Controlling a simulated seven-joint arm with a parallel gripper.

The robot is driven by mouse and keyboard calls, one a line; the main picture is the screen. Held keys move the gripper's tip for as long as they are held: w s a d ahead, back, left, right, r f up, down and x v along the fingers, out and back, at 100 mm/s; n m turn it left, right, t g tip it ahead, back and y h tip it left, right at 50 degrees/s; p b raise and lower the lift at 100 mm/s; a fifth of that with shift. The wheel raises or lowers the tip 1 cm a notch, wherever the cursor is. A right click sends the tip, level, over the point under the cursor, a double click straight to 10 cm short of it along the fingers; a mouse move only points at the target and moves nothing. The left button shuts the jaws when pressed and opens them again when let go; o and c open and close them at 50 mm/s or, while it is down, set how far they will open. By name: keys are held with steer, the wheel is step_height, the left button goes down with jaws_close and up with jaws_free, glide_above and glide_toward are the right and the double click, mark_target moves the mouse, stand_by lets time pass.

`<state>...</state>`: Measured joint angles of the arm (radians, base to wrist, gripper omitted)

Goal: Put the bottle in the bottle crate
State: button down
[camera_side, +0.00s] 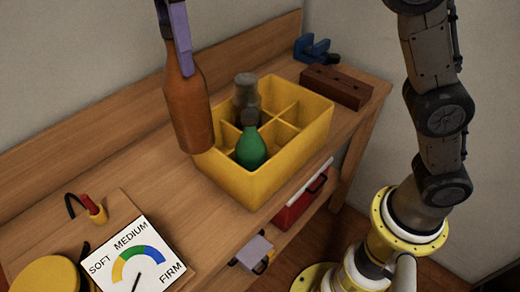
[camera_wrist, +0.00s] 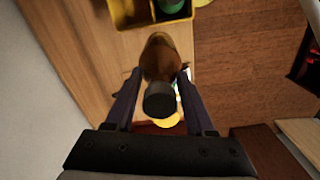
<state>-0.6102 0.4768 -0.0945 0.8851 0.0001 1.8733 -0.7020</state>
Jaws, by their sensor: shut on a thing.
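A brown bottle (camera_side: 186,105) hangs upright in my gripper (camera_side: 177,35), which is shut on its neck. In the side view it is in front of and left of the yellow bottle crate (camera_side: 228,176), its base about level with the crate's left corner in the picture. The wrist view shows the brown bottle (camera_wrist: 160,62) between the two fingers of my gripper (camera_wrist: 158,95), with its dark cap toward the camera. The crate (camera_wrist: 135,17) shows at the top edge there. A green bottle (camera_side: 251,148) and a dark grey bottle (camera_side: 246,95) stand in crate compartments. Other compartments look empty.
The crate stands on a wooden workbench (camera_side: 150,150). A brown block (camera_side: 335,87) and a blue clamp-like tool (camera_side: 314,50) lie behind it. A dial card marked soft, medium and firm (camera_side: 138,262) and red-handled pliers (camera_side: 97,212) lie at lower left.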

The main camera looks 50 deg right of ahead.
steer(key=w+d+r+m, duration=0.1)
steer(key=d+r+m, duration=0.1)
steer(key=d, duration=0.7)
steer(key=w+d+r+m, duration=0.1)
steer(key=d+m, duration=0.2)
steer(key=d, duration=0.6)
steer(key=s+d+f+m, duration=0.35)
steer(key=s+d, duration=0.25)
steer(key=d, duration=0.4)
step_height(320, 180, down, 18)
steer(key=shift+s+d+n, duration=0.15)
steer(key=shift+n, duration=0.2)
steer(key=shift+c, duration=1.2)
jaws_free()
